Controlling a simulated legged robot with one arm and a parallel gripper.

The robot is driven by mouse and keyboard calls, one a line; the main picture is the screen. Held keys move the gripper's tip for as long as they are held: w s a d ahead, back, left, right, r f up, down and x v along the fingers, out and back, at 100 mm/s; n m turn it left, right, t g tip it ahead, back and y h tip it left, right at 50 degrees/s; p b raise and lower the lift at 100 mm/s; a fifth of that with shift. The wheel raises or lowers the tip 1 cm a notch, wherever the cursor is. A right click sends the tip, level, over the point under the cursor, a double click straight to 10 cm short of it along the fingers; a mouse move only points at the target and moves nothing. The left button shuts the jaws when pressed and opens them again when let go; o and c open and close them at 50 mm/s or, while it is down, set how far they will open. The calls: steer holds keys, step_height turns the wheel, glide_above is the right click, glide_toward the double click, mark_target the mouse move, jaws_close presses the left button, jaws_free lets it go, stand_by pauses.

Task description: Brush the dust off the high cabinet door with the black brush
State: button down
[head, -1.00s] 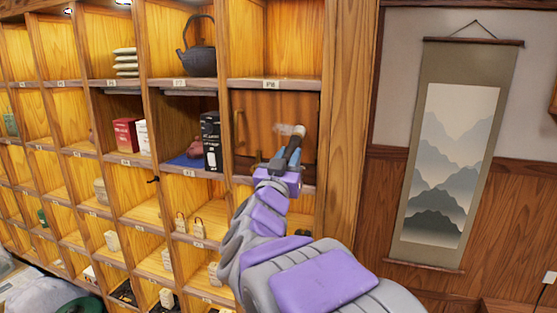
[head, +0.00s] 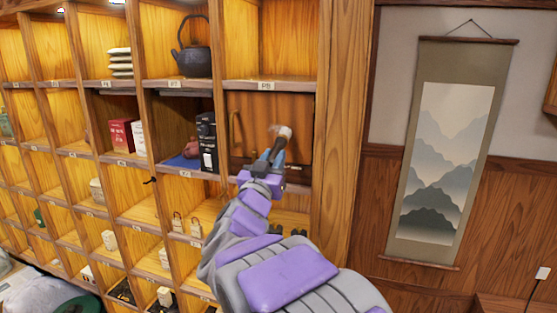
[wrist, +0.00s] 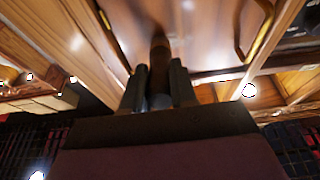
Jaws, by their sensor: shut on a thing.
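The cabinet door (head: 258,108) is a dark brown wood panel, closed in the upper shelving, with an upright brass handle (head: 236,132) at its left. A small pale dust smudge (head: 274,129) shows on it, beside the brush head. My gripper (head: 270,160) is shut on the black brush (head: 284,133), which points up at the door with its pale tip. In the wrist view the brush (wrist: 159,50) stands between my fingers (wrist: 159,82), against the door (wrist: 205,30). I cannot tell whether the bristles touch the door.
Open cubbyholes surround the door. A dark teapot (head: 191,55) stands up left, and a black box (head: 207,142) stands just left of the door. A wooden post (head: 335,100) borders it at right. A hanging scroll (head: 450,150) is on the right wall.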

steer(key=w+a, duration=0.2)
steer(key=a, duration=0.4)
stand_by(0.6)
steer(key=shift+s+a+r, duration=0.1)
steer(key=shift+s+a, duration=0.2)
steer(key=shift+s, duration=0.6)
steer(key=shift+s+a+f, duration=0.1)
steer(key=shift+s+a, duration=0.25)
steer(key=shift+s, duration=0.55)
steer(key=shift+s+a+r, duration=0.1)
steer(key=shift+s+a, duration=0.2)
steer(key=shift+s, duration=0.6)
steer(key=s, duration=0.1)
steer(key=s+a, duration=0.1)
steer(key=shift+s, duration=0.35)
steer(key=shift+w, duration=0.1)
